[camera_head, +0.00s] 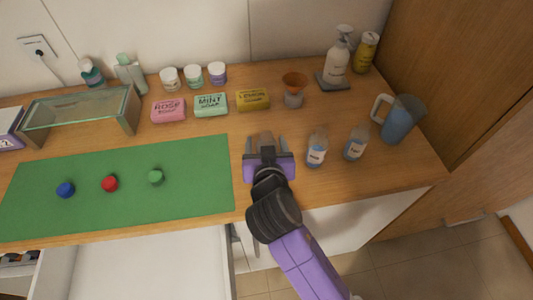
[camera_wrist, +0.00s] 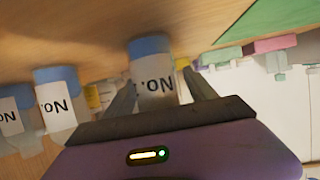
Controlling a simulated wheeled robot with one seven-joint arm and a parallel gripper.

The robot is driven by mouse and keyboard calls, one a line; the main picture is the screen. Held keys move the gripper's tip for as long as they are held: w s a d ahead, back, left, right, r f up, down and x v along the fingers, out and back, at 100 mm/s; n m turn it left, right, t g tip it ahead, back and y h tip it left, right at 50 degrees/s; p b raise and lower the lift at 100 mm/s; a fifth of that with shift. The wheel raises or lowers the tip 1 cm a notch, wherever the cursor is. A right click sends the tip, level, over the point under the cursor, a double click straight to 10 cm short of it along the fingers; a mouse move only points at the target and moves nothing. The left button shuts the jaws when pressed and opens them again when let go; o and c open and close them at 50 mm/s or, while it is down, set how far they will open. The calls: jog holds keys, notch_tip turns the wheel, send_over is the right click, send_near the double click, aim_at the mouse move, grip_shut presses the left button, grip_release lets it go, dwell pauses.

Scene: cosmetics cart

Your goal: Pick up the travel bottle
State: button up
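Small clear travel bottles with white "No." labels and blue liquid show upside down in the wrist view. One bottle (camera_wrist: 153,75) is between my fingers, its base toward the table; a second (camera_wrist: 58,100) and a third (camera_wrist: 14,120) stand to its left in that view. In the head view two of them, one bottle (camera_head: 317,150) and another bottle (camera_head: 356,144), stand upright right of my gripper (camera_head: 265,143). My gripper is low over the table with its fingers spread around the first bottle. That bottle is mostly hidden in the head view. Firm contact cannot be seen.
A green mat (camera_head: 120,205) with blue, red and green caps lies left. Pink (camera_head: 168,110), mint (camera_head: 211,105) and lemon (camera_head: 253,100) soaps lie behind. An orange funnel-like cup (camera_head: 294,79), pump bottle (camera_head: 337,65) and blue pitcher (camera_head: 400,122) stand behind and right. A drawer (camera_head: 150,270) is open in front.

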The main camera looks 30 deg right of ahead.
grip_shut()
jog(key=shift+r, duration=0.1)
notch_tip(320, 180, up, 20)
jog(key=p, duration=0.1)
dwell(0.5)
